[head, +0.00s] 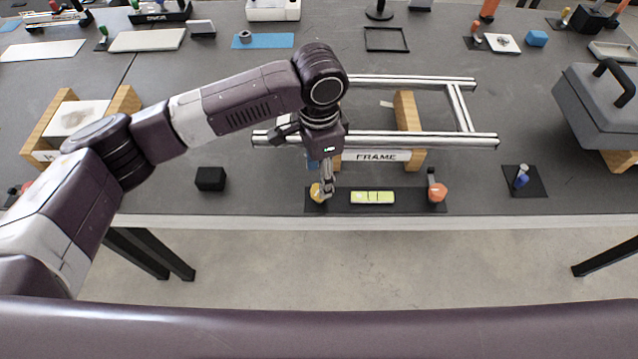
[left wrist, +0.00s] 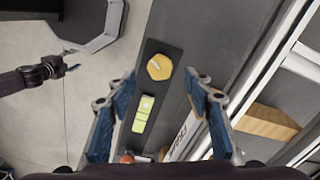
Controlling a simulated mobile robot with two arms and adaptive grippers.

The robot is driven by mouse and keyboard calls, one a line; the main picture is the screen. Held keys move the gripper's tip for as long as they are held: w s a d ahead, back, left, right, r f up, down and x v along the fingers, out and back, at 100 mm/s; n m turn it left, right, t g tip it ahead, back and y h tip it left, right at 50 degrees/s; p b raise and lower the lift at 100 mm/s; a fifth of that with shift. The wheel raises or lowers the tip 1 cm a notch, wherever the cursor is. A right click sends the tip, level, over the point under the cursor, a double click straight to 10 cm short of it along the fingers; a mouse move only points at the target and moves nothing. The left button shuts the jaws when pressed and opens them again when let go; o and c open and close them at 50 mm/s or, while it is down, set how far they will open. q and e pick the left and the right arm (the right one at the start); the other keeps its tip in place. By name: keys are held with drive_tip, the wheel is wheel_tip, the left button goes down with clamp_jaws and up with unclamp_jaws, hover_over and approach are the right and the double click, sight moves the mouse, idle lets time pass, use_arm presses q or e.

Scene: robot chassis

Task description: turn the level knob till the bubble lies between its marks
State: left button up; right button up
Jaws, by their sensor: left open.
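A yellow knob (head: 317,193) sits at the left end of a black base plate (head: 408,204). In the left wrist view the knob (left wrist: 159,67) is many-sided with a pale mark on top. The yellow-green level vial (head: 373,197) lies mid-plate; it also shows in the left wrist view (left wrist: 143,114). The bubble's place between the marks is too small to tell. An orange knob (head: 438,191) is at the plate's right end. My left gripper (left wrist: 161,76) is open above the yellow knob, its blue-padded fingers on either side. My right gripper (left wrist: 60,70) seems to show small at the left.
A silver tube frame (head: 465,105) on wooden supports, one labelled FRAME (head: 375,156), stands just behind the plate. A black block (head: 210,178) lies to the left. A small dark stand with a blue peg (head: 521,177) is to the right. The table's front edge is close.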

use_arm(q)
wheel_tip(320, 180, down, 4)
drive_tip(key=shift+r, duration=0.1)
drive_tip(key=shift+f, duration=0.5)
drive_tip(key=shift+c, duration=0.2)
drive_tip(key=c, duration=1.1)
drive_tip(key=shift+r+p, duration=0.1)
drive_tip(key=shift+p, duration=0.3)
